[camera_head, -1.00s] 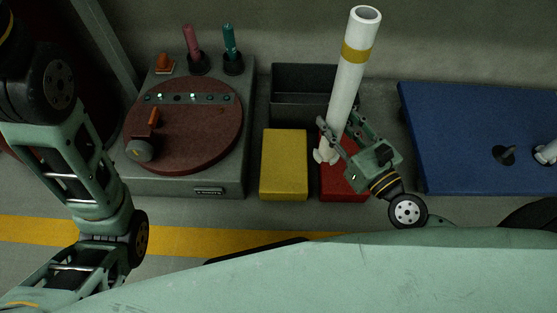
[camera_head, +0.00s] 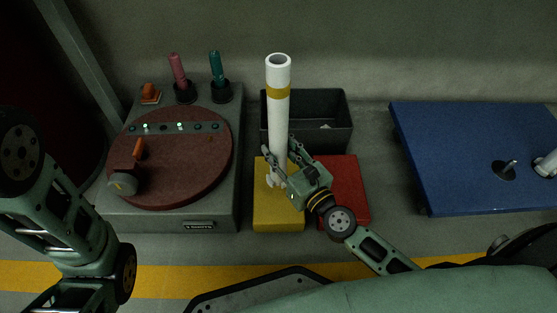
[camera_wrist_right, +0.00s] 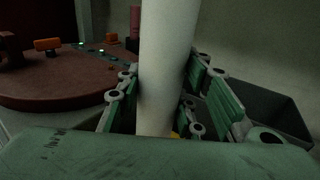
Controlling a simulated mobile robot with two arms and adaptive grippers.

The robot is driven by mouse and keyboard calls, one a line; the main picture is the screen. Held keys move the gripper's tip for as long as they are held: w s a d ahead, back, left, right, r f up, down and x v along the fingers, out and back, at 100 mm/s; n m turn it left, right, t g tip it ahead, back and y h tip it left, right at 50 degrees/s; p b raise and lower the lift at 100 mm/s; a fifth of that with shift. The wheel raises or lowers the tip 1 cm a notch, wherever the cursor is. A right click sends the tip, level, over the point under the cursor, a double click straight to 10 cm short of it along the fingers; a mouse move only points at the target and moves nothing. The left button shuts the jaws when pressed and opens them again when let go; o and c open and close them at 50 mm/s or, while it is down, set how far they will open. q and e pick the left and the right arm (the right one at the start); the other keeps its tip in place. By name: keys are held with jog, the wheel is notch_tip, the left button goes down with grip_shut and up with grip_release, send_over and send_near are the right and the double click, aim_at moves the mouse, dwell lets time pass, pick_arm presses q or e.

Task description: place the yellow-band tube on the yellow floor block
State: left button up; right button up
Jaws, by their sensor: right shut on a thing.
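The yellow-band tube (camera_head: 279,116) is a tall white pipe with a yellow ring near its open top, standing close to upright. My right gripper (camera_head: 281,170) is shut on its lower part. The tube also fills the middle of the right wrist view (camera_wrist_right: 165,70), between the green fingers (camera_wrist_right: 160,108). The yellow floor block (camera_head: 279,217) lies below and around the tube's lower end in the head view. I cannot tell whether the tube touches it. My left gripper is not in view; only my left arm shows.
The red block (camera_head: 345,188) sits right of the yellow block. A dark open bin (camera_head: 330,140) stands behind them. A grey machine with a round red-brown plate (camera_head: 180,170) is at left, with pink and teal handles behind. A blue platform (camera_head: 450,165) is at right.

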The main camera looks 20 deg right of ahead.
aim_at(283, 165)
jog(key=shift+f+b, duration=1.8)
jog(key=shift+f, duration=0.1)
jog(key=shift+f, duration=0.15)
jog(key=o, duration=1.3)
jog(key=v, duration=1.2)
jog(key=shift+s, duration=0.1)
